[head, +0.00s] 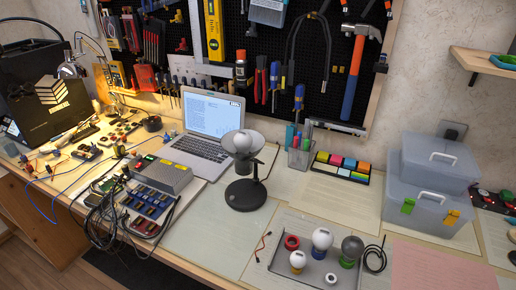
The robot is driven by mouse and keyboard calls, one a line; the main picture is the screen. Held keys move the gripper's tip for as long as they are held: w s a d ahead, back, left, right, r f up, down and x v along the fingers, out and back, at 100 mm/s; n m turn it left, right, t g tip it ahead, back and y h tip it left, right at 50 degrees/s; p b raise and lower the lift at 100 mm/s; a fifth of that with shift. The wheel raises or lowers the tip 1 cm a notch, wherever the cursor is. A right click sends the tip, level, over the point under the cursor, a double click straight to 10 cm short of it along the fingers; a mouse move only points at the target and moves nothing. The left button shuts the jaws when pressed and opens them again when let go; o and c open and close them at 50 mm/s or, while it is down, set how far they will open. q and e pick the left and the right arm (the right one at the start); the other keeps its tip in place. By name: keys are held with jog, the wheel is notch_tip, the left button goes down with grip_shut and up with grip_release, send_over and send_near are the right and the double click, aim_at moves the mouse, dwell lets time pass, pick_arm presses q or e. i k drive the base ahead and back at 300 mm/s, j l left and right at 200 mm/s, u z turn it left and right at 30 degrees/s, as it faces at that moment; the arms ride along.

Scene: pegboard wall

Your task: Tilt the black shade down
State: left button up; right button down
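A small desk lamp stands upright near the middle of the table in the head view. Its dark shade (256,150) is a bowl at the top, with its open side turned up and toward me. A white bulb (242,142) sits inside the shade. The lamp's round black base (245,194) rests flat on the table, and a thin stem joins it to the shade. Neither of my grippers is in view, and nothing touches the lamp.
An open laptop (215,119) stands behind the lamp, left of it. A grey device (163,174) and tangled cables lie to the left. A tray with several bulbs (322,238) lies front right. A pen holder (299,156) stands behind right. Table (215,232) in front is clear.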

aim_at(243, 166)
jog(key=k+l+u, duration=0.15)
jog(key=l, duration=0.25)
jog(key=k+l+u, duration=0.2)
jog(key=l, duration=0.2)
jog(key=k+l+u, duration=0.15)
jog(key=l, duration=0.2)
jog(key=k+l+u, duration=0.15)
jog(key=k+l, duration=0.1)
jog(key=l, duration=0.1)
